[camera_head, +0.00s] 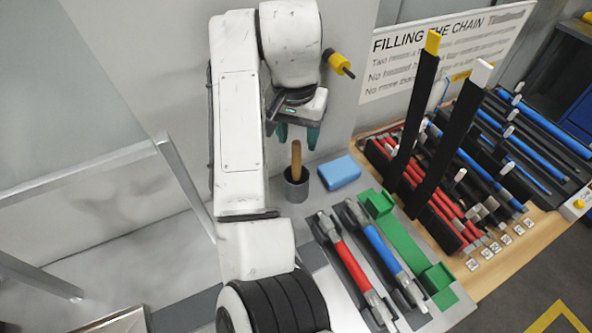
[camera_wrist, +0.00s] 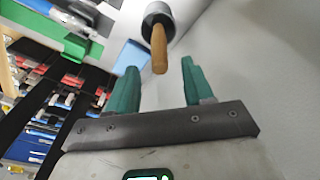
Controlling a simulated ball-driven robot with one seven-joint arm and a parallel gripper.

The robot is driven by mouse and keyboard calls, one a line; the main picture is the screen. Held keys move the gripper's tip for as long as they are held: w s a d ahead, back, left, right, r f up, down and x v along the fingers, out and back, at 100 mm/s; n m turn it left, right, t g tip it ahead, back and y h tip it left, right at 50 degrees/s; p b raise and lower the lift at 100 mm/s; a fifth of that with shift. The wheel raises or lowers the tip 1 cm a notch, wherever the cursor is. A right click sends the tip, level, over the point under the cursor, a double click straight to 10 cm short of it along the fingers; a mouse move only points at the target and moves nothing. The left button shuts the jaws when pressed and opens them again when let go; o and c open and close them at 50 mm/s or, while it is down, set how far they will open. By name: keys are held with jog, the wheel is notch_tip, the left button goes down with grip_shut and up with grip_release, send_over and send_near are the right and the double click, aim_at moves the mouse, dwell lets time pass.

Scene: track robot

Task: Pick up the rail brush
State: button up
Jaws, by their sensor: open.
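A wooden handle (camera_head: 296,158), which looks like the rail brush, stands upright in a dark grey cup (camera_head: 297,190) on the bench; its lower end is hidden inside the cup. The handle (camera_wrist: 159,50) and cup (camera_wrist: 157,12) also show in the wrist view. My gripper (camera_head: 298,136) is open and empty, its green fingers pointing down just above the handle's top. In the wrist view the handle's end lies between the two fingertips (camera_wrist: 160,66) in the picture, with a gap to each side. No touch is visible.
A blue block (camera_head: 339,172) lies right of the cup. A red-handled tool (camera_head: 350,262) and a blue-handled tool (camera_head: 388,252) lie in front, beside a green holder (camera_head: 405,243). Racks of red and blue tools with two tall black posts (camera_head: 415,115) stand at right. A wall is behind.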

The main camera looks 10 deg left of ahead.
aim_at(297, 154)
jog(key=shift+f+p, duration=0.6)
jog(key=shift+f, duration=2.25)
jog(key=shift+s, duration=0.1)
jog(key=shift+c, duration=0.4)
grip_shut()
